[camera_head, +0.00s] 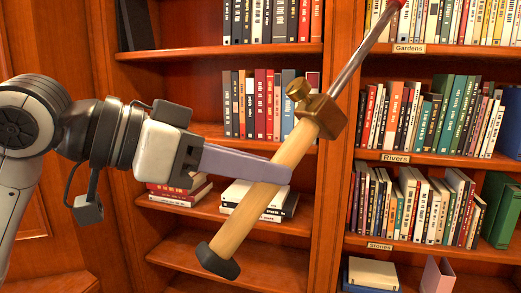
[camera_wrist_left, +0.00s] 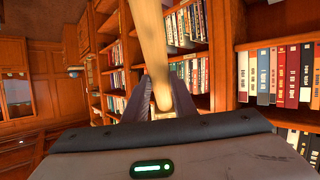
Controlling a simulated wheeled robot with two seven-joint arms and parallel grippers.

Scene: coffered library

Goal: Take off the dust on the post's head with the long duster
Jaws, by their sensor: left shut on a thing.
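The long duster runs diagonally across the head view. It has a pale wooden handle (camera_head: 262,205) with a black end cap (camera_head: 217,262), a brass collar with a knob (camera_head: 322,115), and a steel rod (camera_head: 360,60). The rod rises to the upper right, where a red bit shows at the top edge; the dusting end is out of frame. My left gripper (camera_head: 280,172) is shut on the handle below the collar. The handle (camera_wrist_left: 150,40) also shows between the fingers in the left wrist view. I cannot make out the post's head or its dust. My right gripper is not in view.
Wooden bookshelves fill the background, with rows of books (camera_head: 430,115) and labels reading Gardens, Rivers and Stones. A wooden upright (camera_head: 335,190) stands behind the duster. Stacked books (camera_head: 260,195) lie on a lower shelf. The left wrist view shows panelled wall and open floor at left.

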